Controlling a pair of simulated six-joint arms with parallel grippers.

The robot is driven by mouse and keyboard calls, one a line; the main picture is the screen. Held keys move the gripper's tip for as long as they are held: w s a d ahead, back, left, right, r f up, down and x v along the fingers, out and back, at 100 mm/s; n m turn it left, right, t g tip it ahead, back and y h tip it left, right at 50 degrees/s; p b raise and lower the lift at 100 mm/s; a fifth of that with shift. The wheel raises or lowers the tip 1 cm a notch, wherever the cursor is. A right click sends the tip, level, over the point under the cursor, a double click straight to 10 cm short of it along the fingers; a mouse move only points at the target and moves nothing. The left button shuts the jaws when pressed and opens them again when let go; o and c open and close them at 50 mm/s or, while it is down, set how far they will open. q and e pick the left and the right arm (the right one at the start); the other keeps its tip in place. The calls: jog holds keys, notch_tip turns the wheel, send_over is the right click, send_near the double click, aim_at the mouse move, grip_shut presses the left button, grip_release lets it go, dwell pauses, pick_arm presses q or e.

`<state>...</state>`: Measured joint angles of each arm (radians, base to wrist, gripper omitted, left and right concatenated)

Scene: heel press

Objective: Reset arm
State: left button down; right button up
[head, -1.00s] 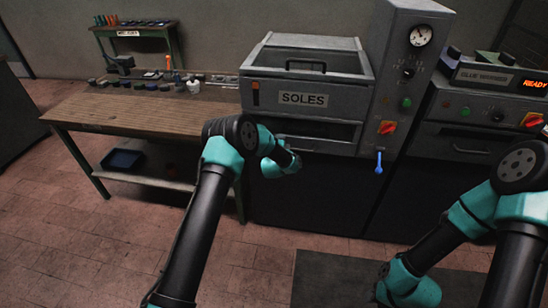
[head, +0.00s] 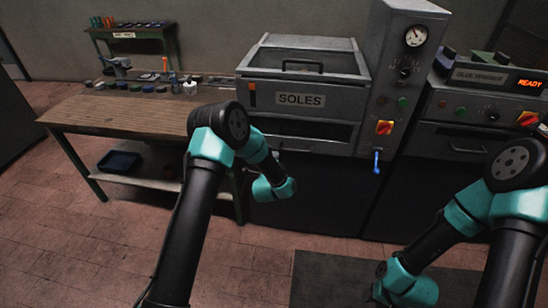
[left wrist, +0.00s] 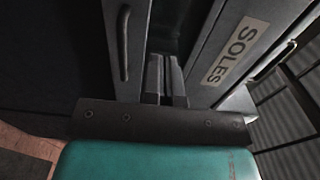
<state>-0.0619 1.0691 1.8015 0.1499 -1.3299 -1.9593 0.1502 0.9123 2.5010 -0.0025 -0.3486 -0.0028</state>
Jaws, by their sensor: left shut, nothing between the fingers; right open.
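My left arm reaches forward and bends down at the wrist in front of the grey SOLES machine (head: 318,88). In the left wrist view, the two dark fingers of my left gripper (left wrist: 165,78) are together with nothing between them. They point toward the machine, whose SOLES label (left wrist: 235,50) shows tilted to their right. In the head view the left fingers are hidden behind the wrist. My right arm is at the lower right, its wrist low over the floor; its fingers do not show.
A wooden workbench (head: 110,117) with small items stands at the left, a blue tray (head: 119,161) on its lower shelf. A blue-handled lever (head: 376,163) hangs from the control column. A glue machine (head: 490,120) showing READY stands right. A dark mat (head: 330,280) lies on the floor.

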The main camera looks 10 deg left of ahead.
dwell(0.3)
pick_arm(q)
jog(key=s+a+f+n+g+h, duration=0.1)
jog(key=s+f+n+g+h, duration=0.1)
jog(key=s+f+n+g, duration=0.45)
jog(key=s+a+f+n+g+h, duration=0.1)
jog(key=s+f+n+g+h, duration=0.15)
jog(key=s+f, duration=0.55)
jog(key=s+n+g, duration=0.8)
jog(key=s+n, duration=0.1)
jog(key=s, duration=1.7)
jog(key=shift+f+n+h, duration=0.35)
jog(key=shift+n+h, duration=0.05)
jog(key=shift+h, duration=0.05)
jog(key=c, duration=1.8)
grip_release()
jog(key=shift+c, duration=0.2)
